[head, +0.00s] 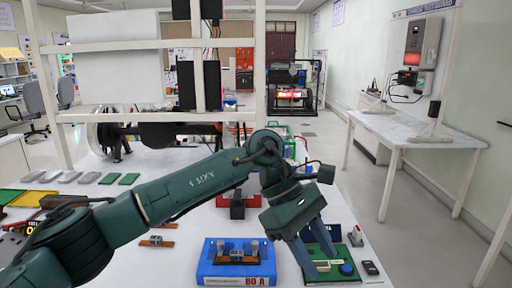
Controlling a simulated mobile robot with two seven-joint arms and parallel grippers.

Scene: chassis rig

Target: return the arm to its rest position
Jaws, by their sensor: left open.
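My left arm reaches in from the left across the white table, with its elbow and wrist in the middle of the view. Nothing shows between the fingers. I cannot tell whether the fingertips touch the board. My right gripper is not in view.
A blue tray (208,271) holding a small part stands left of the gripper. A small black device (370,268) lies right of the board. A red and dark block (237,210) sits behind. A white frame (130,46) rises at the table's back. Grey and green plates lie left.

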